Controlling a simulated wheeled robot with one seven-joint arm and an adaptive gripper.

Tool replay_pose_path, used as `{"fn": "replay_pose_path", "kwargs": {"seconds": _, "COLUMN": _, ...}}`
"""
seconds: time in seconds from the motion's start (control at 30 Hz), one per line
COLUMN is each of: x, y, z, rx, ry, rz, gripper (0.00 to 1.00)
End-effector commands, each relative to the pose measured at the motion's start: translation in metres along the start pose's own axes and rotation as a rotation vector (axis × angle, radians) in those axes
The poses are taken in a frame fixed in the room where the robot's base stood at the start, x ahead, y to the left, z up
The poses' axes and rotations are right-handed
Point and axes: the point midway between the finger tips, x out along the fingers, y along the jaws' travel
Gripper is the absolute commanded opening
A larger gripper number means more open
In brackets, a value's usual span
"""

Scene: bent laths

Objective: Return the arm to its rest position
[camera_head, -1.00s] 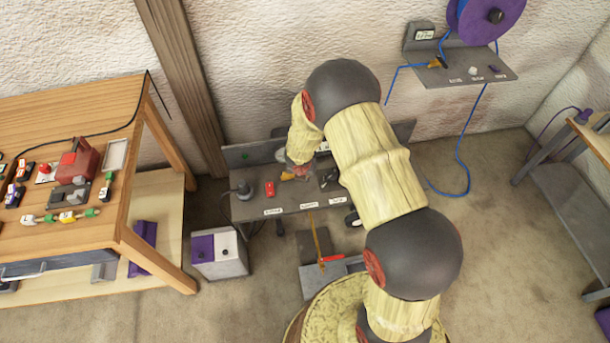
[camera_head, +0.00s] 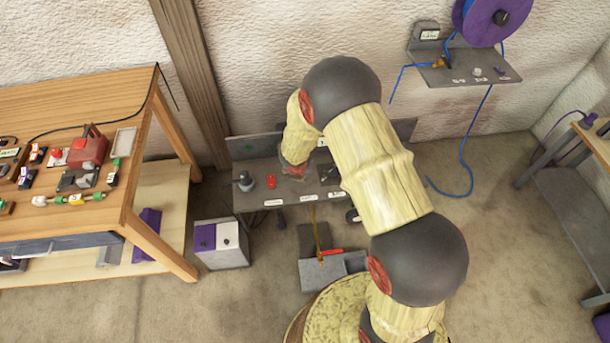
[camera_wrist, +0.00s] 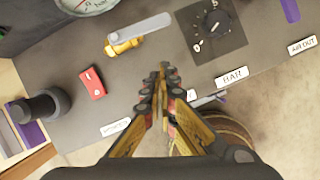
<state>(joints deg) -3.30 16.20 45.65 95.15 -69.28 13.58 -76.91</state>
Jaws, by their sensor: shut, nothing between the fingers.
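My arm, with pale wood-like links and dark round joints, reaches from the lower right of the head view up over the grey bench (camera_head: 250,197) by the wall. Its end points down at that bench, and the fingers are mostly hidden there behind the wrist. In the wrist view my gripper (camera_wrist: 163,75) has its fingertips together with nothing between them. It is above the grey panel (camera_wrist: 150,85), between a yellow valve with a grey lever (camera_wrist: 125,45) and a white BAR label (camera_wrist: 232,77). It appears apart from both.
A red block (camera_wrist: 92,83) and a black knob (camera_wrist: 212,24) sit on the panel. A wooden table (camera_head: 120,190) with several small parts stands left. A white and purple box (camera_head: 220,243) is on the floor. A shelf with a purple spool (camera_head: 490,18) hangs at upper right. Open floor lies right.

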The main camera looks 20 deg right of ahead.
Motion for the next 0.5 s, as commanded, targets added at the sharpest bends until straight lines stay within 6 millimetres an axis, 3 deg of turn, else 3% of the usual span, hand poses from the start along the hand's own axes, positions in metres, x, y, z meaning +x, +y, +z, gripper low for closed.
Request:
{"fn": "replay_pose_path", "kwargs": {"seconds": 0.23, "x": -0.048, "y": -0.005, "z": 0.001, "rx": -0.003, "ry": 0.002, "rz": -0.001, "gripper": 0.00}}
{"fn": "replay_pose_path", "kwargs": {"seconds": 0.5, "x": -0.072, "y": -0.009, "z": 0.000, "rx": -0.002, "ry": 0.003, "rz": -0.002, "gripper": 0.00}}
